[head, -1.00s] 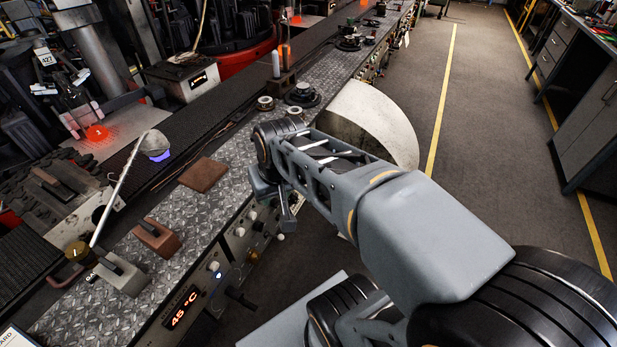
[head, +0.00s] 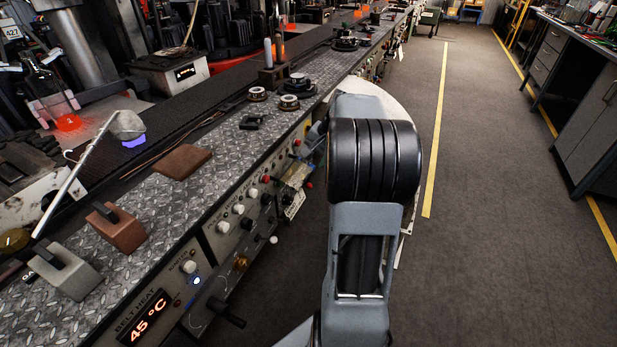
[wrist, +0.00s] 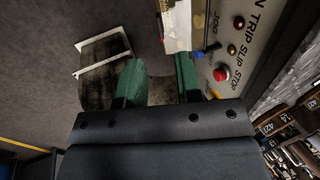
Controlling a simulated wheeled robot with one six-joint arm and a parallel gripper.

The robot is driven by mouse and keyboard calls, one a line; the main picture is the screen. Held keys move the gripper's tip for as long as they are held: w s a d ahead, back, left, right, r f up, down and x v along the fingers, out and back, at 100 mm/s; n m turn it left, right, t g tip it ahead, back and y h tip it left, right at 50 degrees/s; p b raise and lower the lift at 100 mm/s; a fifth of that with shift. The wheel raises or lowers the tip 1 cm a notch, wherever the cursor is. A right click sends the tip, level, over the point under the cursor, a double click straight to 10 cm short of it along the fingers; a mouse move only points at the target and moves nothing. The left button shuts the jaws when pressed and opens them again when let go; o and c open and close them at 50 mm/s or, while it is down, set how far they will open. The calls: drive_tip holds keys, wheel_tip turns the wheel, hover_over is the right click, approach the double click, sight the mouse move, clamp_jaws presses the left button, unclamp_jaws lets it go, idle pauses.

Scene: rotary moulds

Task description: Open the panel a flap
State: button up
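The long control panel (head: 225,215) runs along the front of the bench, with white knobs and red buttons. I cannot tell for sure which part is the panel a flap. A pale, yellowish plate (head: 296,174) stands out from the panel beside my arm, with a small tag below it. In the wrist view, a pale plate (wrist: 178,25) lies beyond the fingers, next to the lettered panel face (wrist: 235,45). My gripper (wrist: 161,80) has two green fingers, apart with nothing seen between them. It is close to the panel. In the head view my arm hides the gripper.
A red button (wrist: 221,73) and a blue knob (wrist: 198,54) are close to the right finger. A white curved guard (head: 400,112) is behind my arm. Blocks and a brown plate (head: 183,161) lie on the bench top. The floor aisle (head: 490,190) on the right is clear.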

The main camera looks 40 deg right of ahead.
sight(308, 176)
drive_tip(key=b+x, duration=0.1)
drive_tip(key=x, duration=0.6)
drive_tip(key=shift+f, duration=0.35)
clamp_jaws()
